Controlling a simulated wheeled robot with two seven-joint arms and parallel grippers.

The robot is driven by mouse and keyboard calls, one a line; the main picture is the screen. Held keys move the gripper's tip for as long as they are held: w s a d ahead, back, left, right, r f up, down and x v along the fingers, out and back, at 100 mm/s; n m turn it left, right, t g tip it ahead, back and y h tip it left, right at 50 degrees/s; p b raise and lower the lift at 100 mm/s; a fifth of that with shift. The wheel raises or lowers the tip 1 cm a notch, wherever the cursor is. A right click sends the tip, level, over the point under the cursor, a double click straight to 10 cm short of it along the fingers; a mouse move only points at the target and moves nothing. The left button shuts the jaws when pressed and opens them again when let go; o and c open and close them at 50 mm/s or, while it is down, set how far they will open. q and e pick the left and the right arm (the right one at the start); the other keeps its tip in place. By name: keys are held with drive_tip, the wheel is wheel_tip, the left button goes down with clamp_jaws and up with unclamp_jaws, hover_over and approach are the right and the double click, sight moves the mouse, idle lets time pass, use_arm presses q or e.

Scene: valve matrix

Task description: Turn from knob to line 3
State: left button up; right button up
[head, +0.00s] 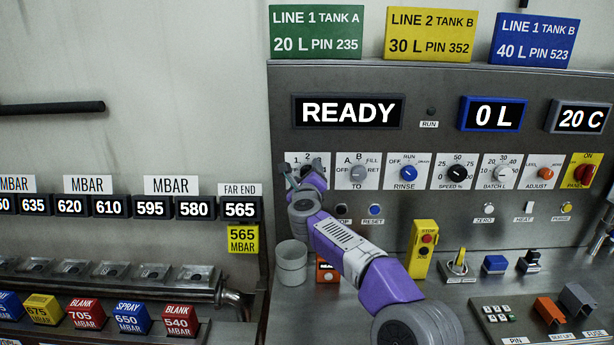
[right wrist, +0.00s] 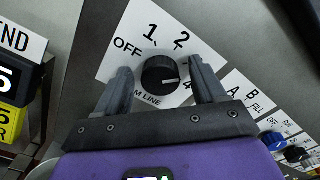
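The from knob (right wrist: 160,75) is a round black dial on a white plate marked OFF, 1, 2 and 4. Its white pointer line points to the right, close to the 4. The place between 2 and 4 is hidden behind a finger. My right gripper (right wrist: 162,85) is open, with one finger on each side of the knob and visible gaps to it. In the head view my right gripper (head: 303,178) is in front of the plate (head: 318,158) and hides the knob. My left gripper is in neither view.
The TO knob (head: 357,173) is just right of the from plate, then the RINSE knob (head: 408,173). Below are a STOP button and a RESET button (head: 375,209). A grey cup (head: 291,268) stands under my right arm. The READY display (head: 348,111) is above.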

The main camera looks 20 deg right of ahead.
drive_tip(key=b+v, duration=0.1)
drive_tip(key=v, duration=0.6)
drive_tip(key=shift+s, duration=0.3)
drive_tip(key=shift+a, duration=0.1)
